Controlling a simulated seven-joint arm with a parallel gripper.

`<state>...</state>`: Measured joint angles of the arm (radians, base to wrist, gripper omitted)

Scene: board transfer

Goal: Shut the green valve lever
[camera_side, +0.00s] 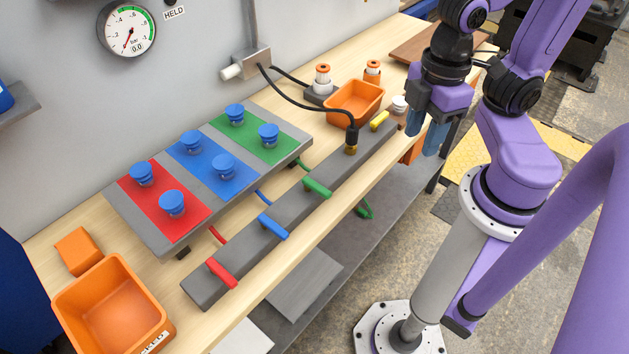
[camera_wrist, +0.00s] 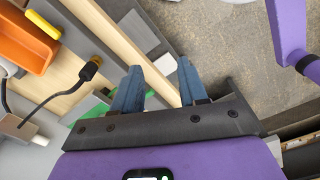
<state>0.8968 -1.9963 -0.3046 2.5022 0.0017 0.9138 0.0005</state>
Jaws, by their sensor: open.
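The green valve lever (camera_side: 317,187) sits on the grey manifold bar (camera_side: 332,168) in the side view, turned crosswise to the bar. My gripper (camera_side: 431,140) is beyond the bar's far right end, off the bench's front edge, well apart from the green lever. Its two blue fingers point down and are spread with nothing between them; they also show in the wrist view (camera_wrist: 159,66). In the wrist view a green patch (camera_wrist: 92,108) shows behind the left finger, but I cannot tell whether it is the lever.
The red lever (camera_side: 222,273) and blue lever (camera_side: 273,226) also lie crosswise; the yellow lever (camera_side: 379,120) lies along the bar. A black cable (camera_side: 310,106) arches to a brass fitting (camera_side: 351,150). Boards with blue knobs and an orange bin (camera_side: 354,101) stand behind.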

